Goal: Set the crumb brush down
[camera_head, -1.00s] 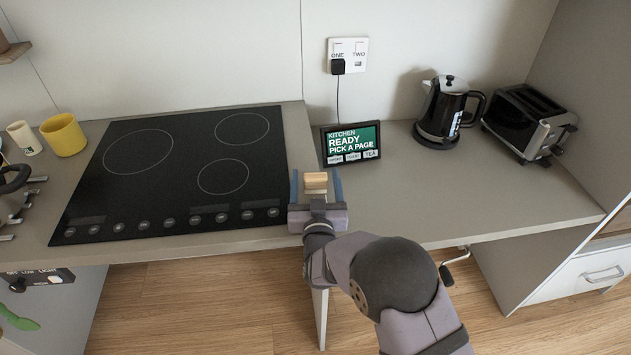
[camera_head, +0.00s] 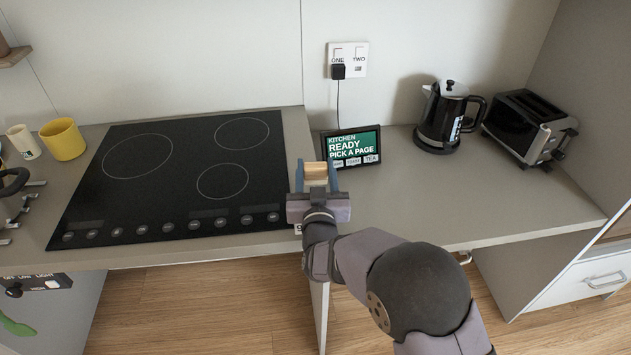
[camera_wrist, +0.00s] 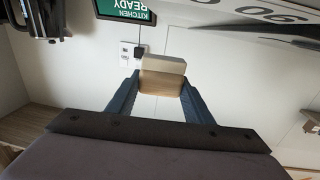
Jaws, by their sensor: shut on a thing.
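The crumb brush is a small block with a tan wooden part and a paler part. In the head view the brush (camera_head: 317,170) is between the blue fingers of my gripper (camera_head: 317,177), in front of the tablet. In the wrist view the brush (camera_wrist: 162,77) is held between the two fingertips (camera_wrist: 160,85). My gripper is shut on it. The brush appears raised above the counter (camera_head: 440,200), near the right edge of the cooktop. Its underside is hidden.
A black cooktop (camera_head: 175,175) lies to the left. A tablet (camera_head: 351,147) stands just behind the gripper, with a cord to a wall socket (camera_head: 348,59). A kettle (camera_head: 447,117) and a toaster (camera_head: 530,125) stand at the back right. The counter in front of them is clear.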

